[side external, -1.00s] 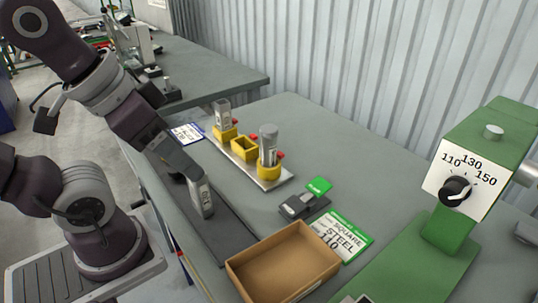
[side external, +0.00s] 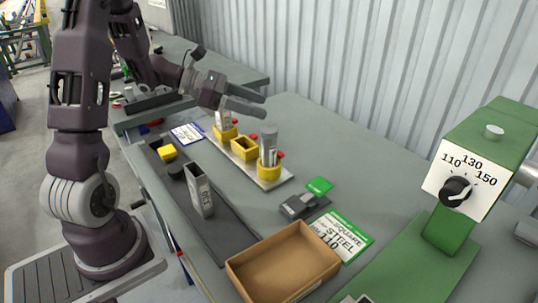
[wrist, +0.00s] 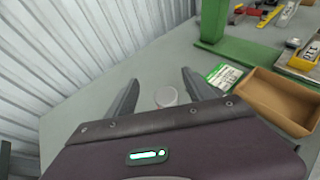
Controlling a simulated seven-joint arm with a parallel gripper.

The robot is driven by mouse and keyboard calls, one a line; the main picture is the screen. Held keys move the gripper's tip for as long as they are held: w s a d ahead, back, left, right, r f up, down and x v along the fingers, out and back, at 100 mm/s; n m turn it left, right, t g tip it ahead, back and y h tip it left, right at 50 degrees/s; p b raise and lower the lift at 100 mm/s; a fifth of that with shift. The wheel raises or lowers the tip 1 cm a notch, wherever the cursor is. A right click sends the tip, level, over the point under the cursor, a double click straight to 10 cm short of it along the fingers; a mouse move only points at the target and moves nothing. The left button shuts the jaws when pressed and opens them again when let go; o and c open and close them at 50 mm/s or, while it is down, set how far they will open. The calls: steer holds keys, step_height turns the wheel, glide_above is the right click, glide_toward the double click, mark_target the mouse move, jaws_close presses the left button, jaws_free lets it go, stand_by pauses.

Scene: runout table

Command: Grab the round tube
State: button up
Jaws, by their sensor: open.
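The round tube (side external: 268,148) is a grey cylinder standing upright in the yellow holder (side external: 269,171) at the near end of the rack. Its round top (wrist: 166,96) shows in the wrist view between my fingers. My gripper (side external: 263,105) is open and empty. It points level to the right, above and slightly behind the round tube in the side view. In the wrist view the two fingers (wrist: 160,77) are spread wide on either side of the tube top, apart from it.
The middle square holder (side external: 244,147) is empty. An open cardboard box (side external: 283,262), a green-white card (side external: 342,236) and a green dial machine (side external: 470,165) are nearby.

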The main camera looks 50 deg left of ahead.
glide_toward(279, 162)
steer(key=w+d+r, duration=0.2)
steer(key=r, duration=0.1)
steer(key=shift+w+r, duration=0.15)
steer(key=shift+r, duration=0.05)
steer(key=x, duration=0.7)
steer(key=shift+a+f, duration=0.1)
steer(key=shift+f, duration=0.25)
jaws_close()
